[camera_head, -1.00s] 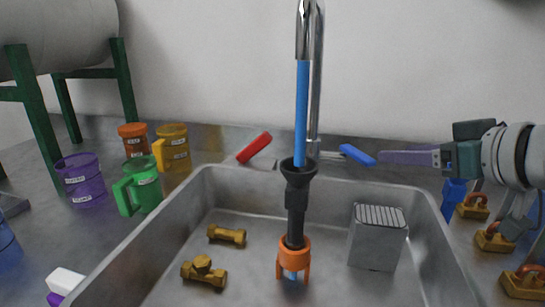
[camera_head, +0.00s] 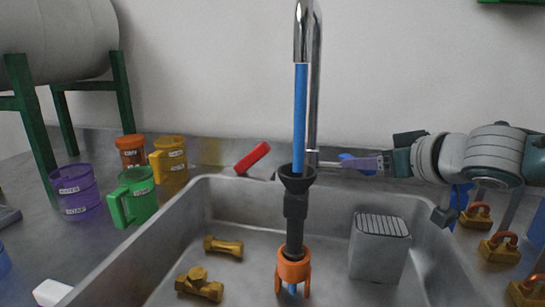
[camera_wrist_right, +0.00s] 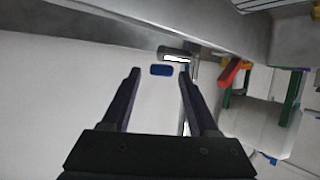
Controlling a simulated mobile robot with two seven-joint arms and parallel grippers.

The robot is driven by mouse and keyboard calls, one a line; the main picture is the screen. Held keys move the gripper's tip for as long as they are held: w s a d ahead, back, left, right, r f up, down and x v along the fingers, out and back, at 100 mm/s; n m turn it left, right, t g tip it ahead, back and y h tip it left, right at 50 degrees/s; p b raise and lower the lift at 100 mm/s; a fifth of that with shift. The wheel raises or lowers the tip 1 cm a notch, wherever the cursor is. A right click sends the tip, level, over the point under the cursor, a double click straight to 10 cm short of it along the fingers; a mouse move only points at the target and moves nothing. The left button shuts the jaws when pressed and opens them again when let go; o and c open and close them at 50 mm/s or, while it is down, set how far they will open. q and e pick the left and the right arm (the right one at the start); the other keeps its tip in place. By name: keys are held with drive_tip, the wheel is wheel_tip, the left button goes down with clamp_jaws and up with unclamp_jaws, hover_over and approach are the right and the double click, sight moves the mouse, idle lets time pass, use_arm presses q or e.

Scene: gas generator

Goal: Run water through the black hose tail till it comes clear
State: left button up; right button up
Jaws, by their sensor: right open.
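The black hose tail (camera_head: 295,206) stands upright in an orange holder (camera_head: 293,267) in the sink. A blue water stream (camera_head: 300,120) falls from the chrome tap spout (camera_head: 304,35) into its funnel top, and blue shows below the holder. The tap has a red lever (camera_head: 252,157) at left and a blue lever (camera_head: 345,158) at right, partly hidden by my right gripper (camera_head: 350,165). In the right wrist view, my right gripper (camera_wrist_right: 158,75) is open and empty, and the blue lever (camera_wrist_right: 161,70) shows between and beyond its fingertips. My left gripper is out of view.
The sink (camera_head: 225,197) also holds brass fittings (camera_head: 222,247) and a grey slotted block (camera_head: 379,250). Purple (camera_head: 76,192), green (camera_head: 134,197), yellow (camera_head: 170,160) and orange (camera_head: 131,152) containers stand left. Brass weights (camera_head: 500,247) stand right.

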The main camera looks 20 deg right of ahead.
drive_tip(key=shift+c, duration=0.2)
clamp_jaws()
idle(0.3)
idle(0.9)
